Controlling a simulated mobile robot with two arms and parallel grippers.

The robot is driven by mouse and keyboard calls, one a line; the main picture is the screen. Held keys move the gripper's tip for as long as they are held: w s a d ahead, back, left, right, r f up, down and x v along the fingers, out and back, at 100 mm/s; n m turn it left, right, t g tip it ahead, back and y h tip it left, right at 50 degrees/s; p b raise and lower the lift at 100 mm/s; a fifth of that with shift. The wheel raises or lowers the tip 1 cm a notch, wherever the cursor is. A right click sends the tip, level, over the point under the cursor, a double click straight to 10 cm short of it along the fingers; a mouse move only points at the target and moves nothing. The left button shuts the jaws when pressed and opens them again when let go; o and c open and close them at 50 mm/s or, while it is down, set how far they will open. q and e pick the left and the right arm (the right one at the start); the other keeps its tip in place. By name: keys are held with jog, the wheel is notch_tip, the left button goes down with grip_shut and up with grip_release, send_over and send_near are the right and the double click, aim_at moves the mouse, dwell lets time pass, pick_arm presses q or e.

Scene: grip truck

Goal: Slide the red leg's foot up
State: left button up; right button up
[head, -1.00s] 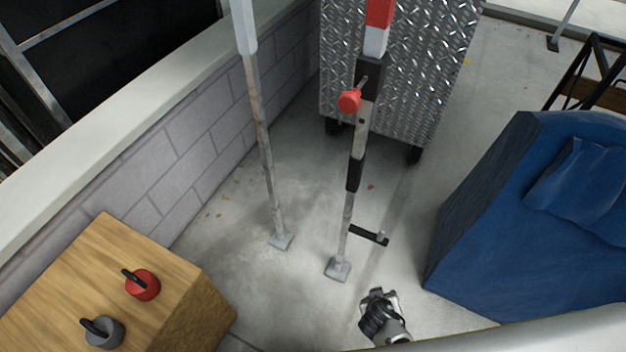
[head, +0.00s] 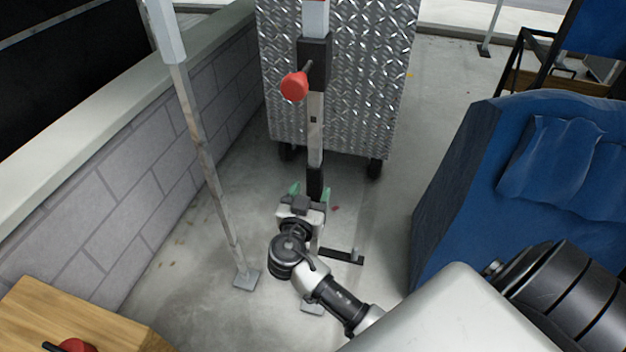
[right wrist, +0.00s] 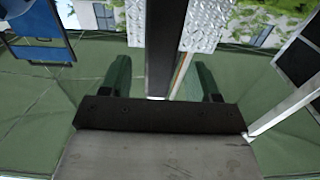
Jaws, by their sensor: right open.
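The red leg (head: 316,115) stands upright, with a red top section, a dark clamp block (head: 314,62) and a red knob (head: 294,87). Lower down it has a black sleeve (head: 315,180). Its foot plate (head: 312,309) rests on the floor, partly hidden by my right arm. My right gripper (head: 310,192) is open at the black sleeve, with a green fingertip on each side of it. In the right wrist view a dark post stands between the open fingers (right wrist: 163,78); I cannot tell if they touch it. My left gripper is not in view.
A second, grey-topped leg (head: 205,150) stands to the left near the block wall (head: 130,205). A diamond-plate cart (head: 375,80) is behind the red leg. A blue-covered object (head: 450,190) is to the right, a wooden box (head: 70,318) at lower left. A short black bar (head: 343,256) juts rightward low down.

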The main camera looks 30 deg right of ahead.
aim_at(313, 187)
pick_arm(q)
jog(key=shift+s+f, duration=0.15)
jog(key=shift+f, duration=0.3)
pick_arm(e)
jog(key=shift+x, duration=2.15)
jog(key=shift+c, duration=0.4)
